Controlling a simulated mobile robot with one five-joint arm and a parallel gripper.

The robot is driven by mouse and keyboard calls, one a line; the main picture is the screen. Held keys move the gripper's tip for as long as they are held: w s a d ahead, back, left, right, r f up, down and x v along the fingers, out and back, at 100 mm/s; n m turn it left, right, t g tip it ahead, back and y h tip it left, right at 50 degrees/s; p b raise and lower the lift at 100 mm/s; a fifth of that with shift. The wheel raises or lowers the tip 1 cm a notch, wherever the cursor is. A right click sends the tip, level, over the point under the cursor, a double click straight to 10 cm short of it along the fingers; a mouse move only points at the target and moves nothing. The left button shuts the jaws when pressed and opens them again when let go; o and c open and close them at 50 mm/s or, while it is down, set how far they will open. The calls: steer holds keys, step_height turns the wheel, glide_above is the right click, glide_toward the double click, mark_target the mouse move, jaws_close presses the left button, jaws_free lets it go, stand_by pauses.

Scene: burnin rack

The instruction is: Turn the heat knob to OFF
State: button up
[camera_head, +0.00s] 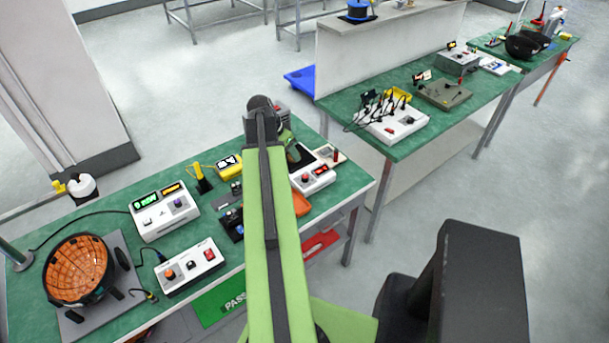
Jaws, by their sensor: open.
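A white control box (190,265) with an orange knob (170,274), a dark control and a red switch stands at the front left of the near green bench. A second white box (313,178) with a red display and an orange-red knob (306,179) stands right of my arm. The labels are too small to read, so I cannot tell which knob is the heat knob, or its setting.
A white unit with green and amber displays (163,212) stands behind the first box. A round orange-lined heater-like bowl (78,270) sits on a grey plate at the far left. A yellow meter (229,165) and small parts lie mid-bench. Another green bench (400,148) stands right, beyond a floor gap.

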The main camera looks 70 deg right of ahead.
mark_target(305, 176)
steer(key=b+x, duration=1.6)
steer(key=x, duration=0.1)
steer(key=shift+s+f, duration=0.1)
steer(key=shift+f, duration=0.2)
steer(key=shift+r, duration=0.1)
jaws_close()
